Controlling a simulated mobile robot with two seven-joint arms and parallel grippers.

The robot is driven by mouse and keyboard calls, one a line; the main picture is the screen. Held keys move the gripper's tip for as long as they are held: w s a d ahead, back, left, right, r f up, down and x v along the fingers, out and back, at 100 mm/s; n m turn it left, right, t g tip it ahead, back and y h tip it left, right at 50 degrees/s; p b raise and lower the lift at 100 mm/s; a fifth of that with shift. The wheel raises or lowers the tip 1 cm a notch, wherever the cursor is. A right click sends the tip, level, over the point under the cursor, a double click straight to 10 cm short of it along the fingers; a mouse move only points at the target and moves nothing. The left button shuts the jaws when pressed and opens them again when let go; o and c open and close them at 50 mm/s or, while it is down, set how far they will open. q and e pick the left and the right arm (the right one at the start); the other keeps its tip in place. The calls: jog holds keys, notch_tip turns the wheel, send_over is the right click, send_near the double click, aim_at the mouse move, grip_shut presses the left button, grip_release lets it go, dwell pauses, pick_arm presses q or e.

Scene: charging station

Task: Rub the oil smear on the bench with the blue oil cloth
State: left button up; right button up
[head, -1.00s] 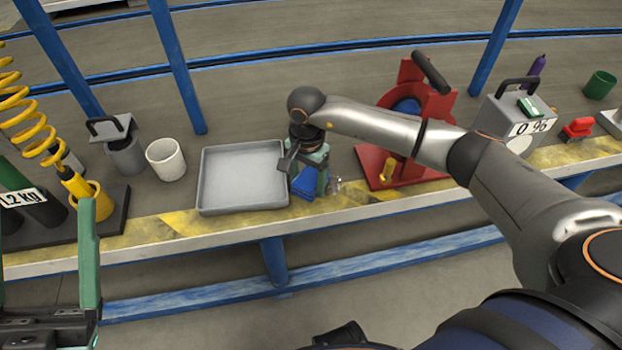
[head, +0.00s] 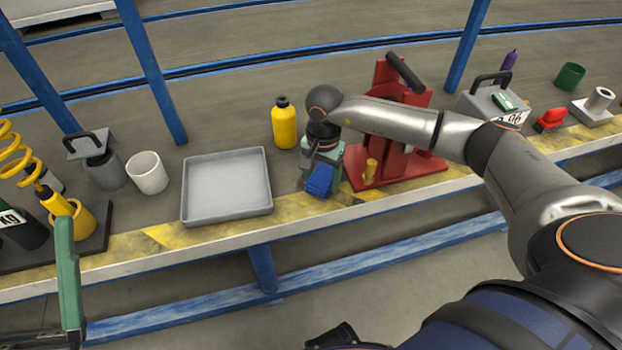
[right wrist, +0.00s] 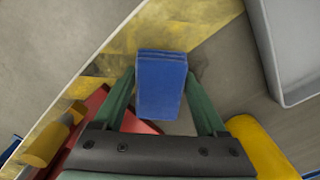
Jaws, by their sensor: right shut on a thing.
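The blue oil cloth (head: 320,181) is a folded pad in the jaws of my right gripper (head: 325,166), low at the bench's striped front edge, between the grey tray and the red stand. In the right wrist view the cloth (right wrist: 161,85) sits between the two green fingers. A dark patch (right wrist: 198,64) shows on the bench beside the cloth there; I cannot tell whether it is the oil smear or shadow. Whether the cloth touches the bench is unclear. My left gripper (head: 68,280) is partly in view at the lower left, one green finger upright, apart from the bench objects.
The grey tray (head: 187,212) lies left of my right gripper. A yellow bottle (head: 284,124) stands behind it, and the red stand (head: 400,172) close on its right. A white cup (head: 147,175) stands left of the tray. The striped edge before the tray is clear.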

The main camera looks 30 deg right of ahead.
jog(key=shift+s+d+f, duration=0.15)
jog(key=shift+s+d, duration=0.05)
jog(key=shift+d, duration=0.3)
jog(key=shift+w+a+r+p, duration=0.1)
jog(key=shift+w+r+p, duration=0.05)
jog(key=shift+r+p, duration=2.55)
jog(key=shift+r+b, duration=0.4)
jog(key=shift+r, duration=0.15)
jog(key=shift+r+p, duration=1)
jog(key=shift+r, duration=0.45)
